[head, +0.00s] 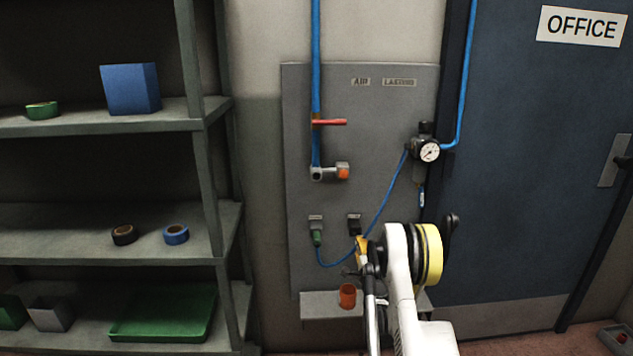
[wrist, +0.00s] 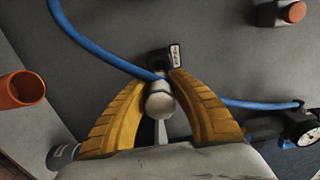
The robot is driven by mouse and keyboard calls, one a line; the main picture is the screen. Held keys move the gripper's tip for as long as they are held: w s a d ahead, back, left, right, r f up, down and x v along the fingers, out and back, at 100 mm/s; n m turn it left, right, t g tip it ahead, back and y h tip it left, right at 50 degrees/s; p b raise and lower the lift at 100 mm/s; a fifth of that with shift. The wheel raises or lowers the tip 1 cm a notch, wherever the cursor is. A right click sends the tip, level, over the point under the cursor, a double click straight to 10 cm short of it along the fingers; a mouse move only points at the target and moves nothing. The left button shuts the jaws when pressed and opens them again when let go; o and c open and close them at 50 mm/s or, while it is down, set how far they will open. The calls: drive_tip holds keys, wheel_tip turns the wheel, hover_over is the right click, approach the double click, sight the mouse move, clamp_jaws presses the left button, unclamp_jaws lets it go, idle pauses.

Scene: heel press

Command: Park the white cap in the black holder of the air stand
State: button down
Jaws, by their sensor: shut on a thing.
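The white cap (wrist: 160,103) is between the yellow fingertips of my gripper (wrist: 161,92), which is shut on it. In the wrist view the black holder (wrist: 165,57), with a small label on it, is just beyond the cap. I cannot tell whether cap and holder touch. In the head view the black holder (head: 354,221) is on the lower part of the grey air stand panel (head: 375,190). My gripper (head: 361,246) is right below it there, and the cap is not discernible.
A blue hose (head: 385,200) runs from the gauge (head: 429,151) down to a green connector (head: 317,239) at a grey holder; in the wrist view it crosses close to the fingertips. An orange cup (head: 347,295) is on the ledge below. A red lever (head: 329,122) and orange-ended outlet (head: 343,172) are above.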

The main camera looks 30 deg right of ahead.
drive_tip(key=shift+x, duration=1.5)
drive_tip(key=shift+x, duration=1.4)
idle(0.4)
drive_tip(key=c, duration=1.2)
unclamp_jaws()
